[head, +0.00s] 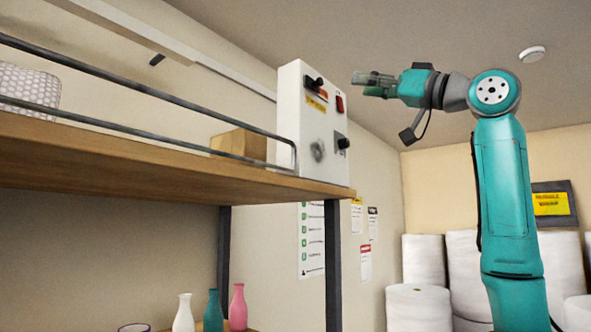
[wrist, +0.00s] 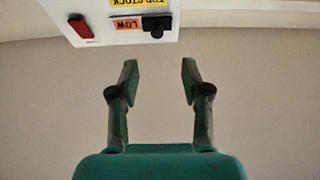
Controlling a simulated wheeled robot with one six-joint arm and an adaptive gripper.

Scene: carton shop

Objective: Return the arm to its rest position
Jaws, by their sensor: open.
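My gripper (head: 372,85) is raised at the upper right in the head view, to the right of a white control box (head: 312,115) and apart from it. In the wrist view my gripper (wrist: 160,80) has its two green fingers spread, with nothing between them. The white control box (wrist: 110,14) shows upside down at the top of that view, beyond the fingertips. It has a red switch (wrist: 81,27), a black knob (wrist: 157,25) and an orange label reading LOW (wrist: 127,24).
The box stands on the right end of a wooden shelf (head: 150,165) with a metal rail. A cardboard carton (head: 238,143) is beside it. Bottles (head: 213,311) stand below. White rolls (head: 418,308) stand at the back right. The air around my gripper looks clear.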

